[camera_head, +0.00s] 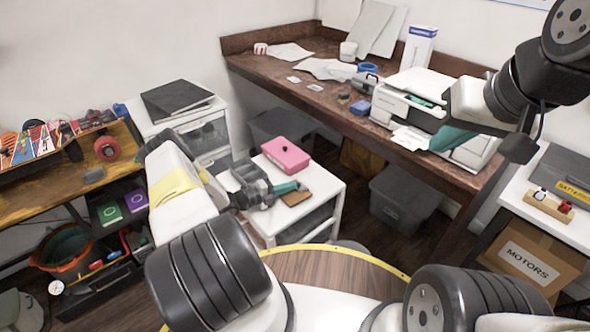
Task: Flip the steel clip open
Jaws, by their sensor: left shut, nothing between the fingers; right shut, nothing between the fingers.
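I cannot make out the steel clip in this view. My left gripper (288,187) is shut and empty, its teal fingertips over a white drawer unit (328,188). The fingertips are close to a small brown block (297,198); I cannot tell whether they touch it. A pink box (287,155) with a small dark mark on its lid lies just behind the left gripper. My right gripper (452,138) is shut and empty, in front of the white printer (425,84) on the brown desk. My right wrist partly hides the printer.
The desk (335,105) holds papers, a blue tape roll (368,68) and small items. A workbench with a skateboard (30,145) stands left. Dark bins (403,197) are under the desk. At right are a grey batteries case (565,175) and a motors box (525,258).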

